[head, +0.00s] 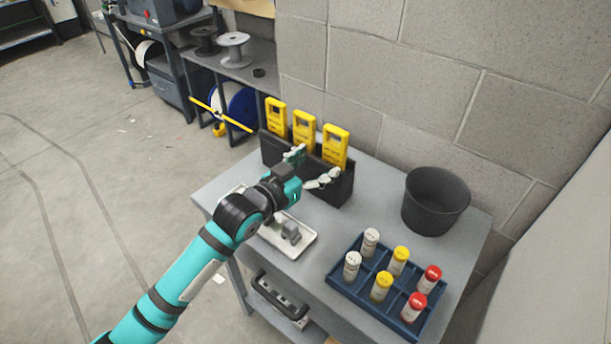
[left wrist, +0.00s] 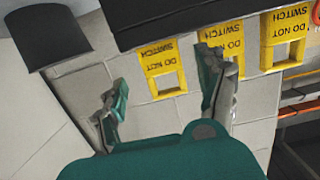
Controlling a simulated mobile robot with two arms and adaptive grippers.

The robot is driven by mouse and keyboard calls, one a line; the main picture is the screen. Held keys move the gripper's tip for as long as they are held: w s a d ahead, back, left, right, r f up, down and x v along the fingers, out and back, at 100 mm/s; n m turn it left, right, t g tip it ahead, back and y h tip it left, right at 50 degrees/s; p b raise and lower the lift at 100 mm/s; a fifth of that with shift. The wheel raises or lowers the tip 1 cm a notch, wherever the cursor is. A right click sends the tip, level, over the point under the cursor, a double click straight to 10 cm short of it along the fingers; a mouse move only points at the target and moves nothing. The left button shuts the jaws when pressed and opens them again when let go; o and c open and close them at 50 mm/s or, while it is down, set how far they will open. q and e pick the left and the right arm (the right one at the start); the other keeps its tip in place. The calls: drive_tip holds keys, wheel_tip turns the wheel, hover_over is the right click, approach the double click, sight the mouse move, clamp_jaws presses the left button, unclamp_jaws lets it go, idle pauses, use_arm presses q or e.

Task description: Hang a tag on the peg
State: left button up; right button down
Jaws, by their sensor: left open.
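Three yellow tags stand in a row in a black holder (head: 335,188) at the back of the grey table: a left tag (head: 276,112), a middle tag (head: 303,127) and a right tag (head: 335,147). My left gripper (head: 311,167) is open and empty in front of the holder, near the right tag. In the left wrist view the tags appear upside down with "DO NOT SWITCH" lettering; one tag (left wrist: 160,62) shows between the open fingers (left wrist: 163,95), and another (left wrist: 238,47) is partly behind a finger. I cannot make out a peg. My right gripper is out of view.
A dark bin (head: 436,201) stands at the table's back right. A blue rack (head: 374,308) of capped tubes is at the front right. A white tray (head: 303,247) with grey parts lies beneath my arm. A block wall (head: 430,90) rises behind.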

sight(332, 152)
use_arm(q)
drive_tip(key=b+x, duration=0.1)
drive_tip(key=x, duration=0.4)
drive_tip(key=shift+w+d+f+b, duration=0.1)
drive_tip(key=shift+w+d+b, duration=0.15)
drive_tip(key=shift+b, duration=0.15)
drive_tip(key=shift+w+d, duration=0.3)
drive_tip(key=shift+w, duration=0.1)
drive_tip(key=c, duration=1)
drive_tip(key=shift+r+p, duration=2.2)
drive_tip(key=shift+r, duration=0.1)
